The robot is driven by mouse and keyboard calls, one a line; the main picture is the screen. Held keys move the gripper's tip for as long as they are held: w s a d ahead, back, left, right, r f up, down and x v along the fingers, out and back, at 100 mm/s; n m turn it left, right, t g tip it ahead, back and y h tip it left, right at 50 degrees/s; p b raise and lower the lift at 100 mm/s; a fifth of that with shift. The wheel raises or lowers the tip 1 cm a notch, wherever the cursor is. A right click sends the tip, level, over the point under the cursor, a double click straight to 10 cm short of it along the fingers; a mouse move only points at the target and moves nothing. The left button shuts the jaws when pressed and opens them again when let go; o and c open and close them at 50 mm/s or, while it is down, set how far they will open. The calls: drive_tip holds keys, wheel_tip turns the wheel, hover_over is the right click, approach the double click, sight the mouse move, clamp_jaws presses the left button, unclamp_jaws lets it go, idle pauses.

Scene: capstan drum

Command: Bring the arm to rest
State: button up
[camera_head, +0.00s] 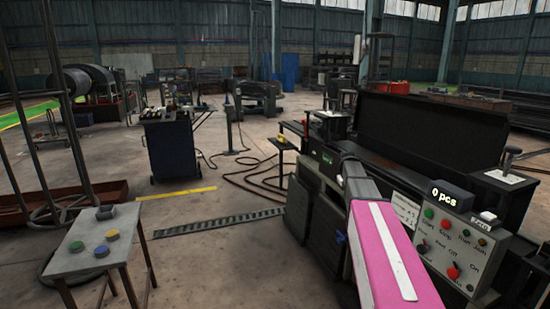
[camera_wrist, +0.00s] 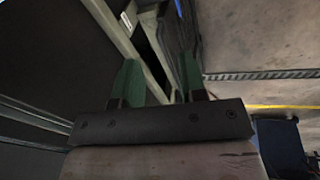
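My arm, pink with a white stripe, reaches forward from the lower right in the head view, beside and partly in front of the dark machine (camera_head: 430,125). Its far end is hard to make out there. In the wrist view my gripper (camera_wrist: 159,62) has two green fingers standing well apart, with nothing held between them. Beyond the fingers are a pale metal beam, dark panels and the concrete floor. I cannot tell exactly how far the fingers are from the machine parts.
A control box (camera_head: 450,245) with knobs and a "0 pcs" display stands right of my arm. A small table (camera_head: 72,262) with coloured buttons is at lower left. A dark cart (camera_head: 170,148) stands farther back. Hoses (camera_head: 250,180) lie near the machine. The middle floor is mostly clear.

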drive_tip(key=s+a+f, duration=0.5)
drive_tip(key=s, duration=0.5)
drive_tip(key=s+a+f+m+g+y, duration=0.1)
drive_tip(key=s+a+f, duration=0.4)
drive_tip(key=s, duration=0.6)
drive_tip(key=s+a+f+m+y, duration=0.1)
drive_tip(key=s+a+f, duration=0.4)
drive_tip(key=s, duration=0.5)
drive_tip(key=shift+s+a+f+g, duration=0.15)
drive_tip(key=shift+a+f+g, duration=0.15)
drive_tip(key=shift+f, duration=0.25)
drive_tip(key=shift+d, duration=0.15)
